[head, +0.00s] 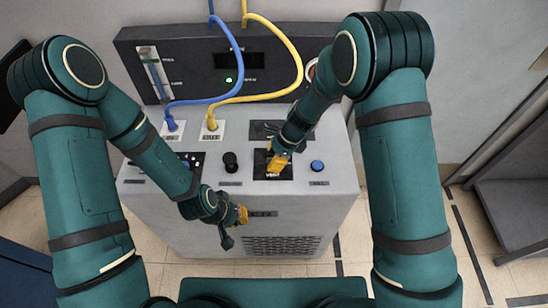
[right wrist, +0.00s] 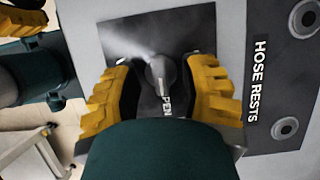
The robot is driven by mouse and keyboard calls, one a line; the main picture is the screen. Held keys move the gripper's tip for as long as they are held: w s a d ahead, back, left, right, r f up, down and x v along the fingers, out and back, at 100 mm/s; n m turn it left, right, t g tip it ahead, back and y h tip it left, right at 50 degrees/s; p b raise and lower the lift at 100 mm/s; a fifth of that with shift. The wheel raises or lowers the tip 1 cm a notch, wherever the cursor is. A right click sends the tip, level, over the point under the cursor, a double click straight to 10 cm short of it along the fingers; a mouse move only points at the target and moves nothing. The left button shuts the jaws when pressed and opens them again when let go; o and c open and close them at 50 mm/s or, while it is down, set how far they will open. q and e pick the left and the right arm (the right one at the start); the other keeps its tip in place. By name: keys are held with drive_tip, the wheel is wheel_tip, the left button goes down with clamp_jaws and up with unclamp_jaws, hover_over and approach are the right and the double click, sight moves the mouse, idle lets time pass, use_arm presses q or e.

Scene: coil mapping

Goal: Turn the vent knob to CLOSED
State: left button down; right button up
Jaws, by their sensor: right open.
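The vent knob (right wrist: 160,72) is a dark grey knob on a black panel plate (right wrist: 125,40). Its pointer is turned toward the label ending in "PEN" (right wrist: 167,104), whose first letter is hidden. My right gripper (right wrist: 160,80) is open, with one yellow finger on each side of the knob and a gap showing at both sides. In the head view the right gripper (head: 277,164) is over the VENT plate (head: 268,173) and hides the knob. My left gripper (head: 240,216) hangs in front of the cabinet, away from the knob; its opening is unclear.
The grey cabinet (head: 300,200) has a black knob (head: 230,160) and a blue button (head: 317,166) beside the VENT plate. A blue hose (head: 212,101) and a yellow hose (head: 270,97) arch to ports behind. Round hose rests (right wrist: 285,128) lie right in the wrist view.

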clamp_jaws()
